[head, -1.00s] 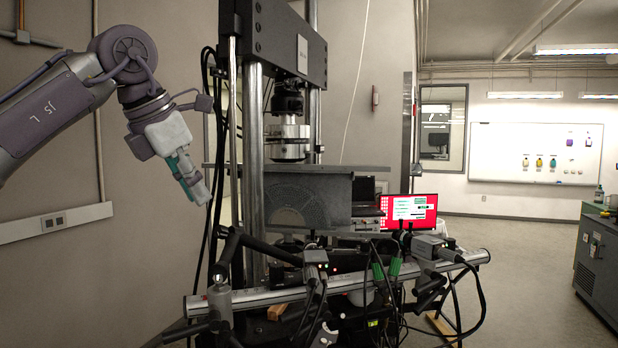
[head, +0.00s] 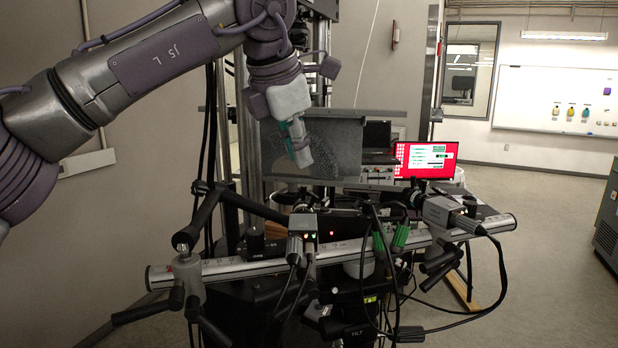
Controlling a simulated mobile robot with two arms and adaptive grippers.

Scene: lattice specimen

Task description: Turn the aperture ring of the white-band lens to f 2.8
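Two cameras sit on the silver rail (head: 240,268). The left camera (head: 302,224) shows small lit lamps, and its lens points away from me. The right camera (head: 440,209) is a grey box with a dark lens (head: 415,196) at its left front. A white band or aperture scale cannot be made out on either lens. My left gripper (head: 303,160) points down, above and behind the left camera in the picture, in front of the grey panel and apart from both cameras. Its fingers are seen nearly side-on, so their gap is unclear. My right gripper is not in view.
The grey perforated panel (head: 345,150) stands in the test frame behind the rail. Black clamp arms (head: 208,215), cables and green-black knobs (head: 400,238) crowd the rail. A red monitor (head: 427,160) is behind at right. Floor at right is open.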

